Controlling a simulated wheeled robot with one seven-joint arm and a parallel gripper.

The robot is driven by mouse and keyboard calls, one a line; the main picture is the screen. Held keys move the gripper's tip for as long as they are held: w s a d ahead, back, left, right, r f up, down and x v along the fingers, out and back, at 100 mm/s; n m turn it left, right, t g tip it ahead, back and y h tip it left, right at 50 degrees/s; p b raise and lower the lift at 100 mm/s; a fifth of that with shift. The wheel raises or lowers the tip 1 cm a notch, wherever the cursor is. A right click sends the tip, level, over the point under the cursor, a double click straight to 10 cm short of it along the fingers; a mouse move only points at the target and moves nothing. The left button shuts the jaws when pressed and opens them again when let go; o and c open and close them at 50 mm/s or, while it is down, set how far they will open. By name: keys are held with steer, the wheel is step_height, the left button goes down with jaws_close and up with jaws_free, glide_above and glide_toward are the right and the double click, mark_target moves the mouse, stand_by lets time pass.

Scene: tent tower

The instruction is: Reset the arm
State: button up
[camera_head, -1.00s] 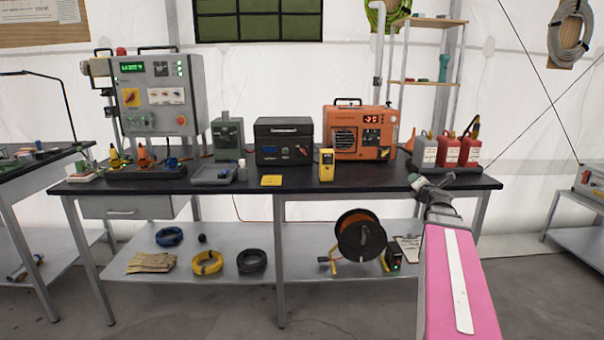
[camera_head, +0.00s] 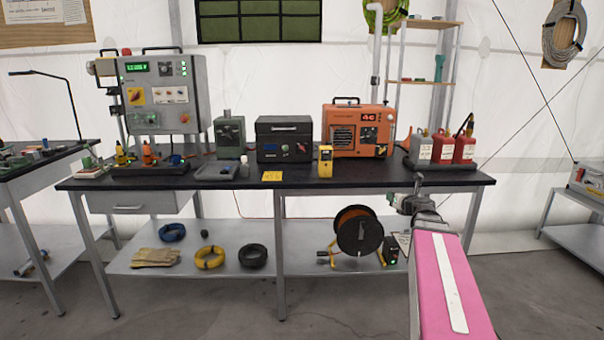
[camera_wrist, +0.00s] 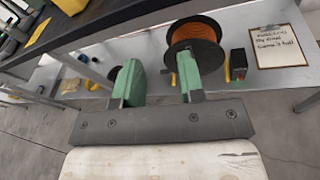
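My gripper (camera_wrist: 160,85) shows in the wrist view with its two green fingers apart and nothing between them. Past the fingers are the bench's lower shelf and the floor. In the head view my gripper (camera_head: 417,184) is small, at the front right edge of the black workbench (camera_head: 345,183), below the red bottles. My pink arm link reaches up to it from the bottom right.
The bench holds an orange power unit (camera_head: 357,130), a dark box (camera_head: 284,139), a yellow meter (camera_head: 325,161) and red bottles (camera_head: 464,149). The lower shelf (camera_head: 300,262) holds a cable reel (camera_head: 359,232) and cable coils. The floor in front is clear.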

steer(key=s+a+f+n+g+y, duration=0.1)
steer(key=s+a+f+n+g, duration=0.3)
steer(key=a+f+n, duration=0.5)
steer(key=s+a+f+n+g+y, duration=0.1)
steer(key=s+a+f+n+g, duration=0.35)
steer(key=f+n, duration=0.4)
steer(key=s+a+f+n+g+h, duration=0.1)
steer(key=s+f+n+g+h, duration=0.1)
steer(key=s+n, duration=0.5)
steer(key=s+a+f+n+g+h, duration=0.2)
steer(key=s+f+n+g, duration=0.3)
steer(key=n, duration=0.6)
step_height(320, 180, down, 2)
steer(key=shift+s+f+h, duration=0.1)
steer(key=shift+s+h, duration=0.7)
steer(key=shift+s, duration=0.25)
